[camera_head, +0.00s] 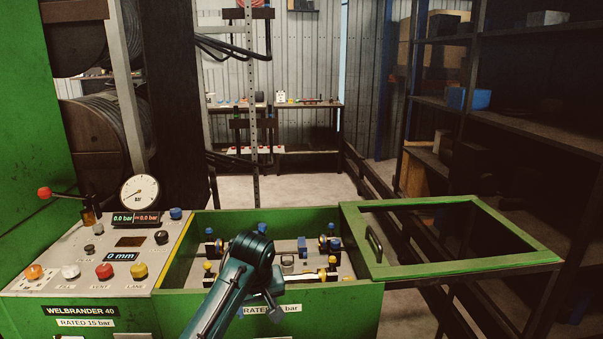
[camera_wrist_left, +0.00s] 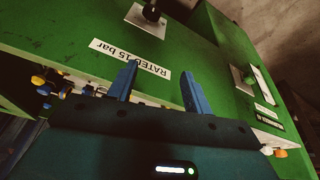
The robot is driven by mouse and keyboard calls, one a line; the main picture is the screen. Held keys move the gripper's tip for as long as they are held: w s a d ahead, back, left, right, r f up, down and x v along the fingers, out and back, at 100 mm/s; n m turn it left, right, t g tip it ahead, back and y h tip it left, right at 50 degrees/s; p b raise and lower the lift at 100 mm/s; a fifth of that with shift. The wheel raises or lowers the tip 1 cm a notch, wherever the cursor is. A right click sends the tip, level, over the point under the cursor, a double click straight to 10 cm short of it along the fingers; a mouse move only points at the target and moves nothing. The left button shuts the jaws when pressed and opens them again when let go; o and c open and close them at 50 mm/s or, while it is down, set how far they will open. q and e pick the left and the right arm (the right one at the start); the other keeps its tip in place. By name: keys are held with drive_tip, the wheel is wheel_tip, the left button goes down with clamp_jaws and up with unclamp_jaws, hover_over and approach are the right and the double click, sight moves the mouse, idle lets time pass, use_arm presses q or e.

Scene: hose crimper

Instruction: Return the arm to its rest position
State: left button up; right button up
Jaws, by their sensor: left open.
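My left arm comes in from the bottom of the head view, dark teal, and bends in front of the green crimper box (camera_head: 360,298). My left gripper (camera_wrist_left: 160,90) shows two blue fingers spread apart with nothing between them. They point toward the green front panel, near its white "RATED 15 bar" label. In the head view the gripper is partly hidden behind my arm, low in front of the box. My right gripper is in neither view.
The control panel (camera_head: 137,285) has buttons, a red-knobbed lever (camera_head: 44,192) and a round gauge (camera_head: 140,192). The framed green lid (camera_head: 470,265) with its handle (camera_head: 374,244) lies open to the right. Blue and yellow fittings (camera_head: 302,246) stand inside the box. Dark shelves rise on the right.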

use_arm(q)
drive_tip(key=s+a+f+m+h, duration=0.1)
drive_tip(key=s+a+f, duration=0.1)
drive_tip(key=s+f, duration=0.5)
drive_tip(key=s+a+f+m+h, duration=0.1)
drive_tip(key=s+a+f+m, duration=0.2)
drive_tip(key=s, duration=0.7)
drive_tip(key=s+a+r+m, duration=0.1)
drive_tip(key=s+a, duration=0.2)
drive_tip(key=s, duration=0.7)
drive_tip(key=s+a+m, duration=0.1)
drive_tip(key=s+a, duration=0.2)
drive_tip(key=s, duration=0.6)
drive_tip(key=w+d+f+m+t+h, duration=0.1)
drive_tip(key=w+d+f+t+h, duration=0.1)
drive_tip(key=w+d+f+t, duration=0.4)
drive_tip(key=shift+d+t, duration=0.2)
drive_tip(key=shift+t, duration=0.2)
drive_tip(key=shift+w, duration=0.1)
